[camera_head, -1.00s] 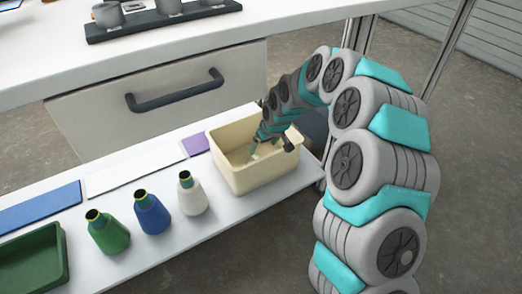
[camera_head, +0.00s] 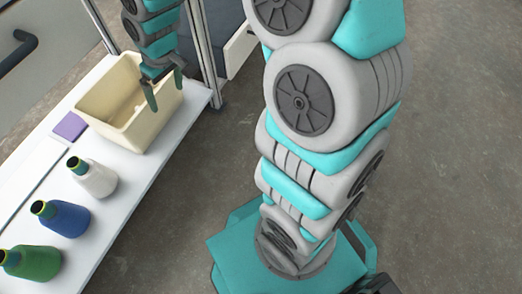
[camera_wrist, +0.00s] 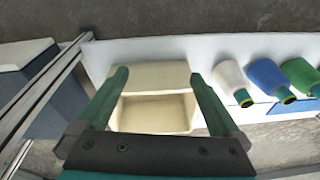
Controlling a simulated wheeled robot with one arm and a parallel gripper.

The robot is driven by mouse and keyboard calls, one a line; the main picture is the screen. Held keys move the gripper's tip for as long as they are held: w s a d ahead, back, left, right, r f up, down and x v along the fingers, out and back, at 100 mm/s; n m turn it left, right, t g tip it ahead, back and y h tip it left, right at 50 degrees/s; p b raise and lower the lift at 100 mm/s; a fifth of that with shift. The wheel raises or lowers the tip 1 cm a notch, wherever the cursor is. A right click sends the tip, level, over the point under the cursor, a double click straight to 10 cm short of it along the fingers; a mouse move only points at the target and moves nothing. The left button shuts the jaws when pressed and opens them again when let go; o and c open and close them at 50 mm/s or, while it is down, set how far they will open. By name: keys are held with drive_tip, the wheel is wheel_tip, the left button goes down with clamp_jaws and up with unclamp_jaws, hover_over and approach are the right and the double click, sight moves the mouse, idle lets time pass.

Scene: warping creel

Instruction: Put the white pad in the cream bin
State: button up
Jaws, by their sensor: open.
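The cream bin (camera_head: 107,88) stands on the white shelf in the head view, and it also shows in the wrist view (camera_wrist: 160,76) between my fingers. My gripper (camera_head: 165,95) is open, pointing down at the bin's right side, with nothing seen between its fingers. In the wrist view, my gripper (camera_wrist: 158,76) has its two green fingers spread wide over the bin. I cannot make out the white pad clearly now; part of the bin's inside is hidden by my gripper in the head view.
A white bottle (camera_head: 93,177), a blue bottle (camera_head: 65,218) and a green bottle (camera_head: 35,262) stand along the shelf (camera_head: 125,185). A purple patch (camera_head: 70,126) lies beside the bin. A metal post (camera_head: 207,55) rises near the shelf's end.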

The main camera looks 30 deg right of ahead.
drive_tip(key=s+d+r+m+g, duration=0.1)
drive_tip(key=s+d, duration=0.2)
drive_tip(key=s, duration=0.7)
drive_tip(key=s+d+r+m+g+h, duration=0.1)
drive_tip(key=s+d+r+m, duration=0.1)
drive_tip(key=s, duration=0.7)
drive_tip(key=s+d+r+m+g, duration=0.1)
drive_tip(key=s+d, duration=0.4)
drive_tip(key=s, duration=0.5)
drive_tip(key=shift+s+r+m, duration=0.35)
drive_tip(key=shift+r+m, duration=0.05)
drive_tip(key=shift+m, duration=0.2)
drive_tip(key=shift+d, duration=0.1)
